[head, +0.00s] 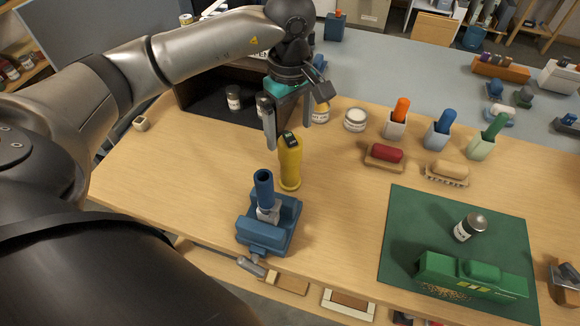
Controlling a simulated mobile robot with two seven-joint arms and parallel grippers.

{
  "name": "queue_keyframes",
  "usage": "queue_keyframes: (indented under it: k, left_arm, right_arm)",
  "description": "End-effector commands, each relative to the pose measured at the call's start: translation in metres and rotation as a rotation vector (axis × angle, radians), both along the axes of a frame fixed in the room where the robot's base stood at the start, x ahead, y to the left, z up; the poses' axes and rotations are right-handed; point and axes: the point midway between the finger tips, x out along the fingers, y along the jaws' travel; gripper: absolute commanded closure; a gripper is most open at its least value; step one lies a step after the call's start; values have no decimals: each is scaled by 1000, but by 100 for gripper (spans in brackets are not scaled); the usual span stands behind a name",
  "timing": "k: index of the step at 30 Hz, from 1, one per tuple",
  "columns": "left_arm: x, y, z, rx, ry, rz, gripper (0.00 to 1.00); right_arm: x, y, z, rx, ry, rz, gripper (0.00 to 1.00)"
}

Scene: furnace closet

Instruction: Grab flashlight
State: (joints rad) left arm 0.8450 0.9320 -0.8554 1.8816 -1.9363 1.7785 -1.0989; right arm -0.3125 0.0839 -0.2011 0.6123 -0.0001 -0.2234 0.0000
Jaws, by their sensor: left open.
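One finger is at the left of the top and the other is farther right and behind. Nothing is held between them. I cannot tell whether a finger touches the flashlight. My right gripper is not in view.
The blue vise (268,226) holding a blue tube stands close in front of the flashlight. A green mat (400,225) with a jar (470,227) and a green object (470,276) lies at right. Brushes and cups stand behind.

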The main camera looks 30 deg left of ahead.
Motion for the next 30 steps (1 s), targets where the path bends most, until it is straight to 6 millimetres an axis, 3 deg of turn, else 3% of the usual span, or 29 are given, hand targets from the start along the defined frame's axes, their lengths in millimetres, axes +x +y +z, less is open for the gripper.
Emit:
queue_keyframes:
  k: [3,9,18,28,30]
  left_arm:
    - [0,0,-18,0,3,0,0]
    - [0,0,-31,-1,1,0,0]
    - [2,2,-72,-2,2,0,0]
    - [3,2,-79,0,-1,-1,0]
    - [3,2,-79,0,-1,0,8]
  right_arm:
    - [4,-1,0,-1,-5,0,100]
    - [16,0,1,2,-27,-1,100]
    - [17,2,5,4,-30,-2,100]
    - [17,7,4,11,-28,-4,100]
    - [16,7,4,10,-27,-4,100]
